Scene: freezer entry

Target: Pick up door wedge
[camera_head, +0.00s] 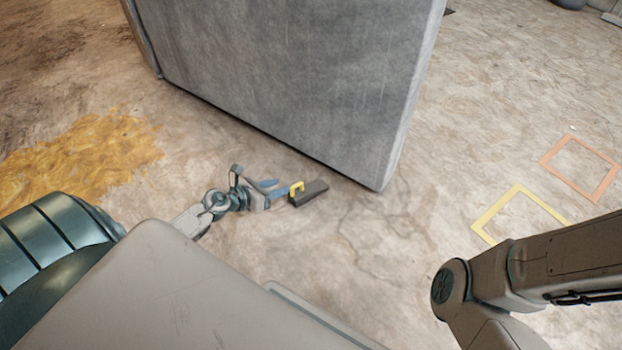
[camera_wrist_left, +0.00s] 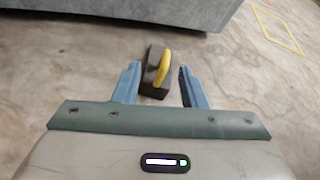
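The door wedge (camera_head: 313,191) is a dark block with a yellow handle, lying on the floor near the lower edge of the big grey door. In the left wrist view the wedge (camera_wrist_left: 150,86) lies between and slightly beyond my finger tips, with its yellow handle (camera_wrist_left: 162,68) on top. My left gripper (camera_head: 280,189) is low by the floor at the wedge's left side. Its blue fingers (camera_wrist_left: 160,78) are open, with a gap visible on the right side of the wedge. My right arm shows at the right, but its gripper is out of view.
The thick grey door (camera_head: 290,80) stands just behind the wedge. A yellow square outline (camera_head: 518,215) and an orange one (camera_head: 580,165) mark the floor at right. A yellow-brown patch (camera_head: 80,155) covers floor at left. Floor right of the wedge is clear.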

